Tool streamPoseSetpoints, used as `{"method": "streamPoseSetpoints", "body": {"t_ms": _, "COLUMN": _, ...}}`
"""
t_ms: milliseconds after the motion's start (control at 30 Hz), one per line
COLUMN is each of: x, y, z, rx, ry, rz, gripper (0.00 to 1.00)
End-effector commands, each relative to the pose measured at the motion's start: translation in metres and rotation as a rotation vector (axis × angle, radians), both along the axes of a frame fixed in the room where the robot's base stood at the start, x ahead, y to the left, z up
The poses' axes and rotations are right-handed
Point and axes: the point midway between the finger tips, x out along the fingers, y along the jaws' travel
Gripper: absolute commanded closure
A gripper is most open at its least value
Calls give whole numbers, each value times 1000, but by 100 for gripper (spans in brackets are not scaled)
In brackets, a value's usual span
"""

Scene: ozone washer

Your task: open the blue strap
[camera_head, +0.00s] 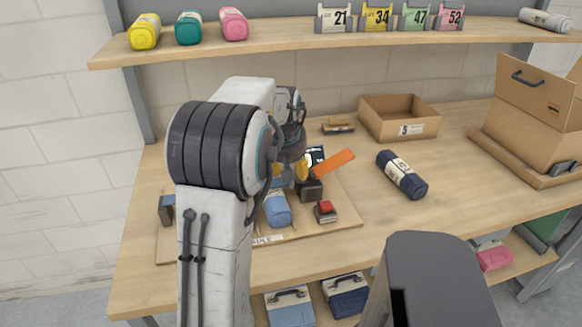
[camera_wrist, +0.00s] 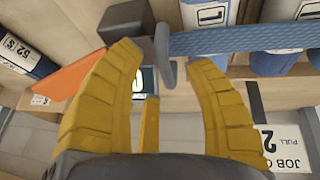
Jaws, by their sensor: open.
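The blue strap (camera_wrist: 245,40) shows in the wrist view as a textured blue band running from the upper middle to the right edge. A grey curved handle (camera_wrist: 166,52) is at its left end, beside a dark block (camera_wrist: 125,20). My gripper (camera_wrist: 165,58) is open, its yellow fingers on either side of the grey handle. I cannot tell whether they touch it. In the head view my gripper (camera_head: 302,168) is mostly hidden behind my arm, above the board, and I cannot make out the strap there.
An orange flap (camera_head: 334,162) sticks out right of my gripper. A blue roll (camera_head: 275,208) and a small block with a red top (camera_head: 325,211) are on the board (camera_head: 343,219).

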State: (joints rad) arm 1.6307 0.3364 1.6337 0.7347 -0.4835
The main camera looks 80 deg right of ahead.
Motion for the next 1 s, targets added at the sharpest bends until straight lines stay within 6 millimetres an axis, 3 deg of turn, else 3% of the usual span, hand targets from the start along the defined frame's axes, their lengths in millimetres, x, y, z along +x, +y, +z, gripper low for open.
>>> {"method": "streamPoseSetpoints", "body": {"t_ms": 433, "x": 0, "y": -2, "z": -6, "rx": 0, "ry": 0, "rz": 0, "gripper": 51}}
{"method": "streamPoseSetpoints", "body": {"t_ms": 1000, "x": 0, "y": -2, "z": -5, "rx": -1, "ry": 0, "rz": 0, "gripper": 100}}
